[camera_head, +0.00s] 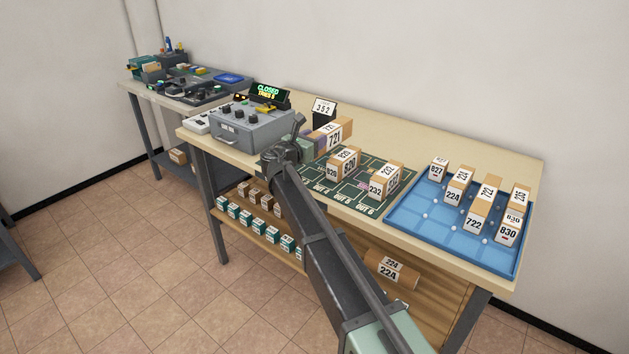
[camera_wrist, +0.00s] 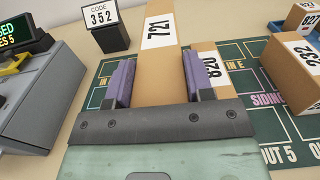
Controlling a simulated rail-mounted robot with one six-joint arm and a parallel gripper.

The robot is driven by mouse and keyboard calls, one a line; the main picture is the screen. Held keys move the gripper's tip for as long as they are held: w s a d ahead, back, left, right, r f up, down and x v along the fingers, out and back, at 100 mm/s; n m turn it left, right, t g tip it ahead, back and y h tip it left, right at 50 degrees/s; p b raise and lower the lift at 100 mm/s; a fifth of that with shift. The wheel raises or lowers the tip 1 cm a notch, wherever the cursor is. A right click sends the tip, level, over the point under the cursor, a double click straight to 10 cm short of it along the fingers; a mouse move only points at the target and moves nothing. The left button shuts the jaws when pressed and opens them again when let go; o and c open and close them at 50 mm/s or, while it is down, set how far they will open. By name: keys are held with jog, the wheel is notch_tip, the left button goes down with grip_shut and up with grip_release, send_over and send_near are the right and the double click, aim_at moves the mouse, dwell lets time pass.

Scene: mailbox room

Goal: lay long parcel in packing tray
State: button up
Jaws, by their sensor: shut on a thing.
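A long brown parcel labelled 721 (camera_head: 336,136) is between the purple fingers of my gripper (camera_head: 318,143), over the back of the green mat. In the wrist view the brown parcel (camera_wrist: 153,84) runs away from me between the two fingertips (camera_wrist: 155,82), with its 721 label at the far end. My gripper is shut on it. Its lower side is hidden, so I cannot tell whether it touches the mat.
Other numbered boxes (camera_head: 346,163) stand on the green mat (camera_head: 352,199), close to the held parcel. A grey control box (camera_head: 252,128) with a lit sign and a 352 code display (camera_head: 323,108) stand to the left and behind. A parcel labelled 224 (camera_head: 391,270) lies on the lower shelf.

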notch_tip(320, 180, down, 7)
jog(key=b, duration=0.5)
jog(key=shift+f, duration=0.15)
jog(key=shift+r, duration=0.3)
jog(key=shift+f, duration=0.2)
jog(key=o, duration=0.9)
jog(key=shift+r, duration=0.1)
jog(key=shift+r+p, duration=0.25)
jog(key=shift+p, duration=0.05)
jog(key=v, duration=1.2)
jog(key=shift+f, duration=0.15)
